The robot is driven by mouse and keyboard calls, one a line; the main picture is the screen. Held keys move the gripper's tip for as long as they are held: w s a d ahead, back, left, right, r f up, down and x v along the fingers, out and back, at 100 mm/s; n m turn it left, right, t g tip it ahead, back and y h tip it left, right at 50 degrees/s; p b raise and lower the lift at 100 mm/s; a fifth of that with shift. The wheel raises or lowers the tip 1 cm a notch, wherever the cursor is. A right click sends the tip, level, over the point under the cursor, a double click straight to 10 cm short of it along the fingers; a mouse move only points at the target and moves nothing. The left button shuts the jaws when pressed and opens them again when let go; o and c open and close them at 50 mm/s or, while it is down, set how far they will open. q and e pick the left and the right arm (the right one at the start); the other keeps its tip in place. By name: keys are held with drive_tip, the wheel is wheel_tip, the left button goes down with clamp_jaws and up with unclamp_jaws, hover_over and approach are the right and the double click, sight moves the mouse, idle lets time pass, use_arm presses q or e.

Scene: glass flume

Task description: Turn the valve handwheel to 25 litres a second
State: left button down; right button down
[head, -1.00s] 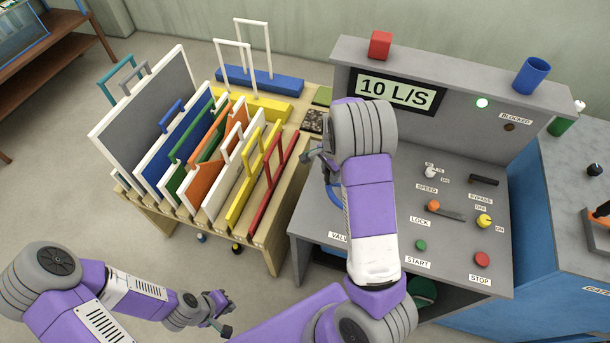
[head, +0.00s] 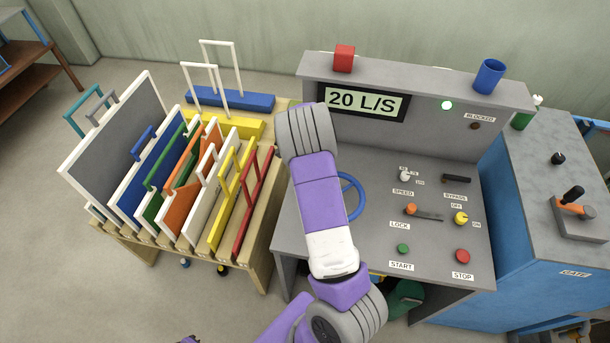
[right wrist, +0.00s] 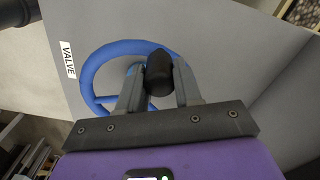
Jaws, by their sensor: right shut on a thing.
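The blue valve handwheel (head: 351,196) lies on the grey console, mostly hidden behind my right arm in the head view. In the right wrist view the blue handwheel (right wrist: 92,75) shows beside the VALVE label (right wrist: 68,60). My right gripper (right wrist: 159,75) is shut on the handwheel's black knob (right wrist: 159,72). In the head view my right gripper is hidden behind my arm. The display (head: 363,101) on the console's back panel reads 20 L/S. Only a small purple bit of my left arm shows at the bottom edge; its gripper is out of view.
The console (head: 365,240) carries a START button (head: 403,248), a STOP button (head: 462,256), a yellow switch (head: 461,218) and an orange lock lever (head: 411,209). A red block (head: 344,58) and a blue cup (head: 488,76) stand on top. A rack of coloured panels (head: 170,180) stands left.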

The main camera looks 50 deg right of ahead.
drive_tip(key=c, duration=0.8)
unclamp_jaws()
drive_tip(key=shift+s, duration=0.1)
drive_tip(key=shift+r, duration=0.1)
wheel_tip(320, 180, up, 8)
drive_tip(key=shift+f, duration=0.25)
